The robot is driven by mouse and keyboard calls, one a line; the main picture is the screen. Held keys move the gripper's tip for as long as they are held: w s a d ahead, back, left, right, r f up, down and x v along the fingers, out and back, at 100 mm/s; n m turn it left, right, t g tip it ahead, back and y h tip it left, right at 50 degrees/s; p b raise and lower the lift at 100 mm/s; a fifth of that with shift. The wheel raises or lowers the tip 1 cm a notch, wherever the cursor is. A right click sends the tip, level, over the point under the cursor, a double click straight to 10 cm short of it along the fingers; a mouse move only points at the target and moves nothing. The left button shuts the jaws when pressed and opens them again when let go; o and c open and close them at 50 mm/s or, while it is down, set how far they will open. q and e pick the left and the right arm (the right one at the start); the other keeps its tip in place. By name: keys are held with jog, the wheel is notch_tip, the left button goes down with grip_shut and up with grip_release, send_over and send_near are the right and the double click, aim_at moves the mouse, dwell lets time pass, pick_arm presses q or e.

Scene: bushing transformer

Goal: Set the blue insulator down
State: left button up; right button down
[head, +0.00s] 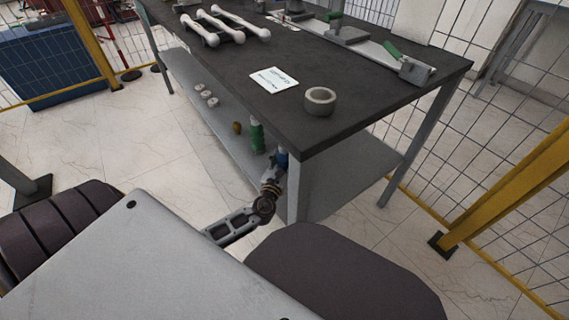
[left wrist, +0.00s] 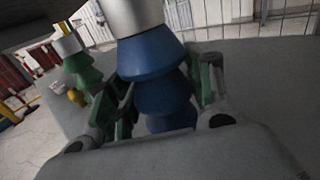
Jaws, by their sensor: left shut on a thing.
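The blue insulator (left wrist: 158,90) fills the middle of the left wrist view, ribbed, with a pale metal cap on its upper end. My left gripper (left wrist: 165,98) is shut on it, with a green-padded finger on each side. In the head view only a small blue part of the insulator (head: 283,159) shows, beside the table's near corner. My left gripper (head: 273,178) is there at the near end of the lower shelf (head: 222,120). The insulator's lower end is hidden, so I cannot tell whether it touches the shelf. My right gripper is not in view.
A green insulator (head: 257,138) stands on the lower shelf beside the blue one, with a small yellow-brown piece (head: 237,127) nearby. The dark tabletop (head: 300,60) overhangs the shelf, and a table leg (head: 298,190) stands close to my gripper. A grey ring (head: 320,101) lies on top.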

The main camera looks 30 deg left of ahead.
pick_arm(q)
jog(key=shift+f, duration=0.25)
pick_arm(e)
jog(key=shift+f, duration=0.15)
pick_arm(q)
jog(key=shift+f, duration=0.1)
jog(key=o, duration=1.3)
jog(key=shift+o, duration=0.2)
jog(key=p+v, duration=0.2)
jog(key=v, duration=1)
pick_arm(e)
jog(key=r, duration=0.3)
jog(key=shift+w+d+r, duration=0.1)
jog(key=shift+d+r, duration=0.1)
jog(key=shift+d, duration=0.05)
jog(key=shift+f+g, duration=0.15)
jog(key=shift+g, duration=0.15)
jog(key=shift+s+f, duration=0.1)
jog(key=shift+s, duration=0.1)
